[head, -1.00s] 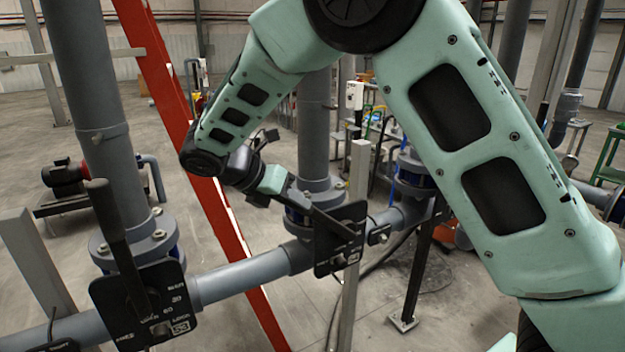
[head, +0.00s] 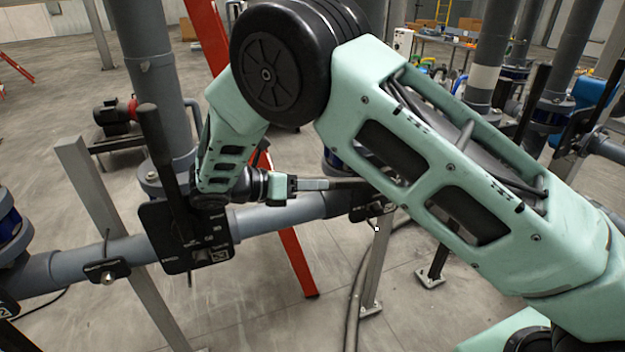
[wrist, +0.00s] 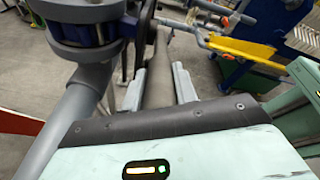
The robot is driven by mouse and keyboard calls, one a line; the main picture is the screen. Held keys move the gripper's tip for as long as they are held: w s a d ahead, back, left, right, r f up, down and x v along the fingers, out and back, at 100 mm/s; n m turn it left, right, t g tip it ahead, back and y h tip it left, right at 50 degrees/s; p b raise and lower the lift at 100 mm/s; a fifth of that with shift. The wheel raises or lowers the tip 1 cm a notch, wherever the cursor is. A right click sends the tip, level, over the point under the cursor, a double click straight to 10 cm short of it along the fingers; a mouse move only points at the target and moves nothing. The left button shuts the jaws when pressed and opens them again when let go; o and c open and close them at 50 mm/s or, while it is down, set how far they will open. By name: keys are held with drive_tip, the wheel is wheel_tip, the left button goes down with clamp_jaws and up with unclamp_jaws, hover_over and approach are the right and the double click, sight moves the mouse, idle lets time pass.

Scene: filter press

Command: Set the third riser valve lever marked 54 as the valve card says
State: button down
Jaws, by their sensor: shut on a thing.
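My gripper (head: 318,184) is shut on the dark lever (head: 348,182) of a riser valve in the middle of the head view. The lever lies nearly level there, and its far end passes behind my arm. Only part of that valve's black plate (head: 362,212) shows, so its number and scale are hidden. In the wrist view, the grey-brown lever (wrist: 158,80) runs between the two fingers of my gripper (wrist: 159,78). The flanged valve body (wrist: 85,28) stands just left of the fingers. No valve card is readable.
A neighbouring lever (head: 160,150) stands nearly upright at its black plate (head: 188,238), close to my forearm. The grey horizontal pipe (head: 275,217), a post (head: 100,210) and a red slanted beam (head: 290,245) are close by. A yellow-and-blue rack (wrist: 240,50) is beyond the gripper.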

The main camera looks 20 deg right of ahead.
drive_tip(key=shift+f, duration=0.15)
drive_tip(key=c, duration=1.1)
unclamp_jaws()
wheel_tip(320, 180, up, 10)
drive_tip(key=b, duration=0.3)
